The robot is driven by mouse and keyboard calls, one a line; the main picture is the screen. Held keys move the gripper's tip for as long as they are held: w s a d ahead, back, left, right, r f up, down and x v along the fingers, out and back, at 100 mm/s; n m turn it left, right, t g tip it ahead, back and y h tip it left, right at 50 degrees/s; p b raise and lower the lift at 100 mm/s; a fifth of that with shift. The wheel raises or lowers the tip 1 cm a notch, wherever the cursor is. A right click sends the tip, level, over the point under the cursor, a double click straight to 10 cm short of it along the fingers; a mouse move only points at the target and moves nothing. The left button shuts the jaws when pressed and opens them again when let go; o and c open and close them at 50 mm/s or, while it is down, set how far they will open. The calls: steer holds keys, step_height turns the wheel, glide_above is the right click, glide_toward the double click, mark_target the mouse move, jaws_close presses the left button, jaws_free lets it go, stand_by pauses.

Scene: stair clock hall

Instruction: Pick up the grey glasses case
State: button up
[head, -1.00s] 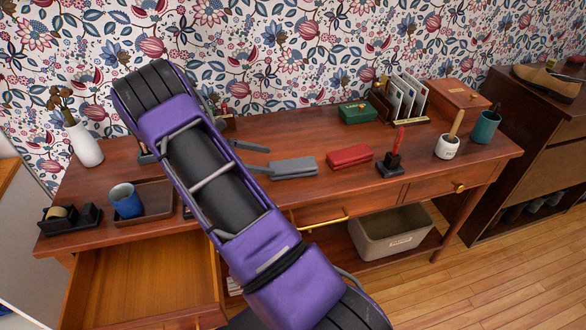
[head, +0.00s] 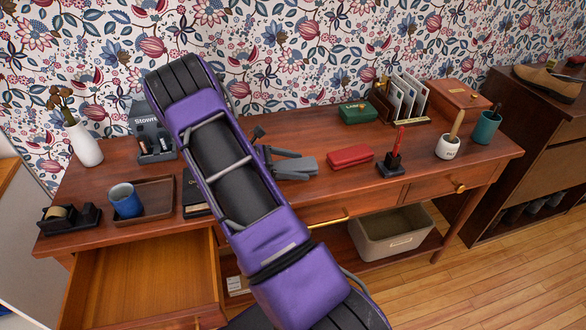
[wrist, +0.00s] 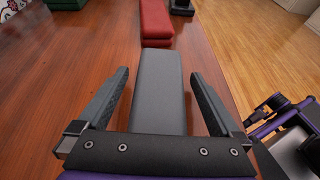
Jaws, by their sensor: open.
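The grey glasses case (head: 296,167) lies flat on the wooden desk, left of the red case. In the wrist view the grey case (wrist: 160,85) lies lengthwise between the two fingers of my gripper (wrist: 160,88). The fingers are open, one on each side, with a gap showing on both sides. In the head view my gripper (head: 285,160) is at the left end of the grey case, partly hidden by my purple arm. The near end of the case is hidden behind the gripper body in the wrist view.
A red case (head: 350,156) lies just beyond the grey case and shows in the wrist view (wrist: 155,22). A stamp on a dark base (head: 391,164) stands right of it. A green box (head: 357,112) is behind. The drawer (head: 145,280) at front left is open.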

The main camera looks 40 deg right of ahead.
steer(key=c, duration=1.4)
steer(key=shift+r, duration=0.1)
